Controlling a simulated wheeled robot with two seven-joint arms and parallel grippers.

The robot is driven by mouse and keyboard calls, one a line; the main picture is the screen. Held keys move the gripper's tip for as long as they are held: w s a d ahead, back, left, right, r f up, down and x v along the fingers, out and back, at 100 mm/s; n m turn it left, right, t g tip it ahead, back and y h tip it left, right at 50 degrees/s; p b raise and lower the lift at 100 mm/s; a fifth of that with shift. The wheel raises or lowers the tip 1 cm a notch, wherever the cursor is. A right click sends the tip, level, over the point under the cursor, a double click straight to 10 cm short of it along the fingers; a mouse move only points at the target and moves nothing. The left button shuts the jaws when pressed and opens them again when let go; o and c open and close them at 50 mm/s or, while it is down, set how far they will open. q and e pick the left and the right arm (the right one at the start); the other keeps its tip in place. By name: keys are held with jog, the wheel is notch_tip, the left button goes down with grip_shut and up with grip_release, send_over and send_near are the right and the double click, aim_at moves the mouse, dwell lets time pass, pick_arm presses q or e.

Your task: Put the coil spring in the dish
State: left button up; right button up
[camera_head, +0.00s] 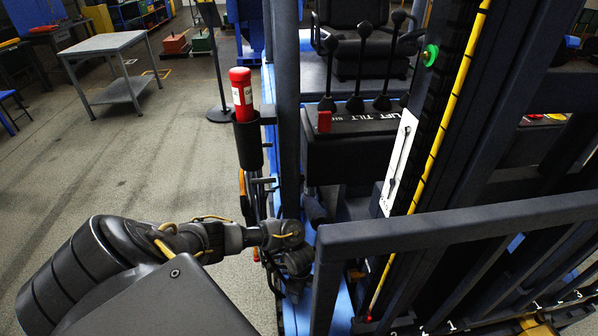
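I cannot make out a coil spring or a dish in the head view. My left arm comes in from the lower left, and its dark wrist and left gripper (294,272) point down beside the blue frame edge of a forklift-like machine. The gripper's fingers are dark against dark parts, so I cannot see whether they are apart or hold anything. My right gripper is not in view.
A dark upright post and a horizontal bar (450,226) of the machine stand close to the right of my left gripper. A red cylinder (241,92) sits in a black holder (247,141) above it. A grey table (104,45) stands farther back left, with open floor in front.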

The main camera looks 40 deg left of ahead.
pick_arm(q)
jog(key=shift+f, duration=0.1)
jog(key=c, duration=1.1)
jog(key=shift+r, duration=0.45)
notch_tip(320, 180, up, 2)
jog(key=shift+w+r+p, duration=0.1)
jog(key=shift+r+p, duration=0.05)
jog(key=shift+p, duration=0.4)
jog(key=s+d+r+p, duration=0.2)
jog(key=s+d+r, duration=0.1)
jog(key=s+d+r+p, duration=0.2)
jog(key=s+d+r, duration=0.1)
jog(key=s, duration=0.1)
jog(key=s+d+r+p, duration=0.2)
jog(key=s+d+r, duration=0.1)
jog(key=shift+s+d+r+p, duration=0.1)
jog(key=shift+s+r+p, duration=0.2)
jog(key=shift+s+r, duration=0.1)
